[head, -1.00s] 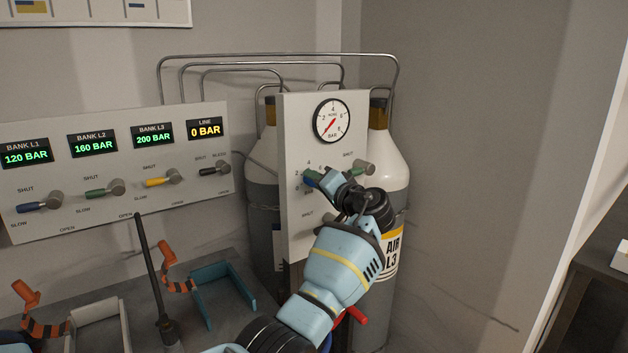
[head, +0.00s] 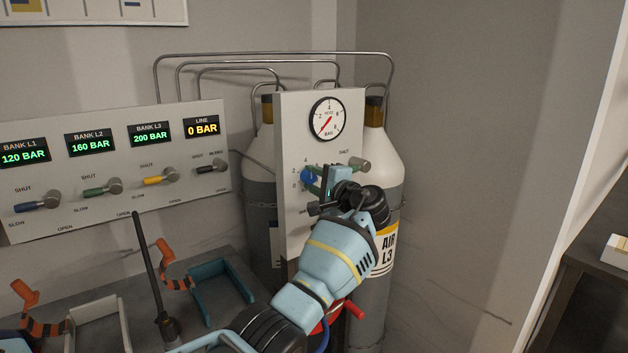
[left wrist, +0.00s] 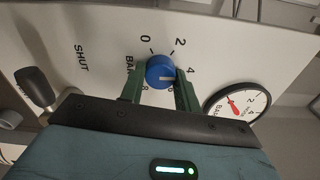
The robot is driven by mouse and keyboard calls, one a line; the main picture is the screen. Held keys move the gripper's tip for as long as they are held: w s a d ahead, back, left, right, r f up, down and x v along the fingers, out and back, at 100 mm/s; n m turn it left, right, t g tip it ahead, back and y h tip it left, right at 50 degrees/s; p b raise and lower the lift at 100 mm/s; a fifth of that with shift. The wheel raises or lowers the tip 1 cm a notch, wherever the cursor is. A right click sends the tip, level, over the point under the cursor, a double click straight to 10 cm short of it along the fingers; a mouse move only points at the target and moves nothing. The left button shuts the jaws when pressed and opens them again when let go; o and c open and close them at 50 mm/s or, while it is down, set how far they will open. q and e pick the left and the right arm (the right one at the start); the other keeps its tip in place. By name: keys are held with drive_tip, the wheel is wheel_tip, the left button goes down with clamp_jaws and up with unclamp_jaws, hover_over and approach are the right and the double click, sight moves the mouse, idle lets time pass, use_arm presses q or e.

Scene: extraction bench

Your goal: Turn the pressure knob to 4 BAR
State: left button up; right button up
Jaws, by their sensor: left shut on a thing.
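The blue pressure knob (head: 308,177) is on the white regulator panel (head: 291,130). In the left wrist view the knob (left wrist: 160,71) has a white pointer line, and the scale from 0 to 8 runs around it. The line lies toward the 4 to 6 side; I cannot read its exact setting. My left gripper (left wrist: 160,88) has its green fingers on either side of the knob, shut on it. In the head view the left gripper (head: 316,180) hides part of the knob and panel. The round gauge (head: 327,119) above has a red needle. My right gripper does not show.
A shut-off handle (head: 360,164) is right of the knob, close to my gripper. Gas cylinders (head: 391,150) stand behind the panel. A bank panel (head: 120,190) with several valve handles is at left; its LINE display (head: 202,127) reads 0 BAR.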

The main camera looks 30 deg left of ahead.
use_arm(q)
drive_tip(key=shift+m, duration=0.4)
drive_tip(key=o, duration=1)
drive_tip(key=shift+v, duration=3.95)
drive_tip(key=shift+f, duration=0.1)
